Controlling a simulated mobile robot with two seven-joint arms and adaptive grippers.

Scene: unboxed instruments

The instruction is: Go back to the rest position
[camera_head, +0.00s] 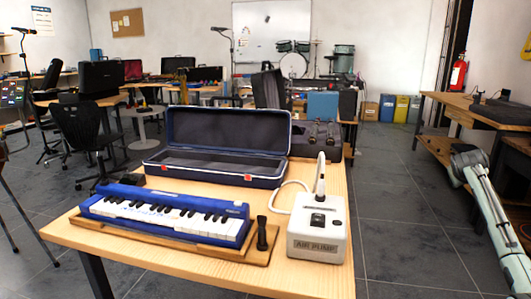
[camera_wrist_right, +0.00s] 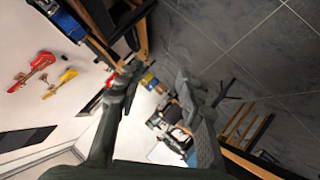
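A blue melodica-like keyboard (camera_head: 165,210) with white and black keys lies on a wooden stand (camera_head: 258,257) at the front of the table. A dark mouthpiece-like piece (camera_head: 262,234) stands upright at the stand's right end. Behind is an open blue case (camera_head: 216,183), empty as far as I see. A white air pump (camera_head: 319,228) stands at the right, its hose running behind it. My right gripper (camera_wrist_right: 158,85) shows in the wrist view with its fingers apart and nothing between them. In the head view only my right arm shows, at the right edge, clear of the table. My left gripper is not in view.
The light wooden table (camera_head: 195,274) has a bare front edge. A workbench (camera_head: 455,110) stands at the right, near my right arm. A black chair (camera_head: 82,130) is at the left. Grey floor (camera_head: 415,240) lies open right of the table.

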